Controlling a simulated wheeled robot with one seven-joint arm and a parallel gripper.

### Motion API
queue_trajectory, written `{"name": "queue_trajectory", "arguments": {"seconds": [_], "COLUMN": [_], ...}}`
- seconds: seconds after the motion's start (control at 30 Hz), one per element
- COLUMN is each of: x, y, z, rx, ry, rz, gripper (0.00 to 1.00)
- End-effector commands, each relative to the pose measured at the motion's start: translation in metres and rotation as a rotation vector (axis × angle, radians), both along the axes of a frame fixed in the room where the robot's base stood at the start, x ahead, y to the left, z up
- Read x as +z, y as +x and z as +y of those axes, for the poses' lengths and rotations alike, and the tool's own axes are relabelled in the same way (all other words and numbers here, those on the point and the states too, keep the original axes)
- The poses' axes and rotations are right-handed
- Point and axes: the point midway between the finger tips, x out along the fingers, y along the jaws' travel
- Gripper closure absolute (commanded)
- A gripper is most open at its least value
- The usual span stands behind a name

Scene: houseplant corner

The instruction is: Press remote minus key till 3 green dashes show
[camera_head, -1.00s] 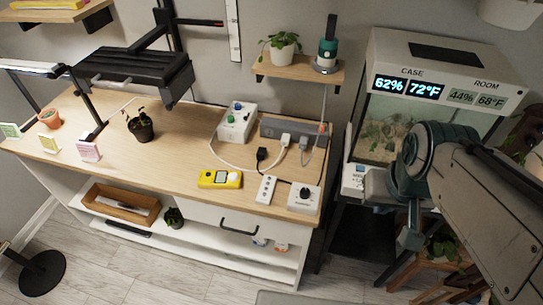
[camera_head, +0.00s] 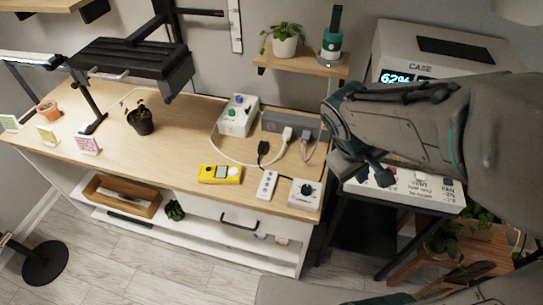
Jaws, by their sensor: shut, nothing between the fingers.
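A slim white handset with small dark keys (camera_head: 267,185), which looks like the remote, lies on the wooden bench near its front right edge. Its key marks are too small to read. No green dashes can be made out in this view. My gripper (camera_head: 378,178) is at the end of my arm, to the right of the bench and well apart from the handset. It is shut and empty, and its fingertips are small and hard to make out.
A yellow meter (camera_head: 220,174) lies left of the handset, and a white box with a black dial (camera_head: 304,194) sits right of it. A white box with coloured knobs (camera_head: 238,115) and a grey power strip (camera_head: 290,126) stand behind.

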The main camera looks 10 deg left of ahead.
Motion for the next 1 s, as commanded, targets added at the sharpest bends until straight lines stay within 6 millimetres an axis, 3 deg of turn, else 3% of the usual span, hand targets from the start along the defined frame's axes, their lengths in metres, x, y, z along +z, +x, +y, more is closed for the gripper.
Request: {"name": "queue_trajectory", "arguments": {"seconds": [0.17,0.3,0.5,0.6,0.73,1.0], "x": [-0.026,-0.05,-0.083,-0.094,-0.101,-0.102], "y": [0.038,0.058,0.066,0.064,0.062,0.062], "z": [0.056,0.113,0.189,0.213,0.227,0.229], "rx": [0.354,0.63,0.946,1.038,1.095,1.103], "ry": [-0.22,-0.369,-0.517,-0.555,-0.577,-0.58], "rz": [0.039,0.034,0.004,-0.011,-0.022,-0.026], "gripper": [1.0,1.0,1.0,1.0,1.0,1.0]}}
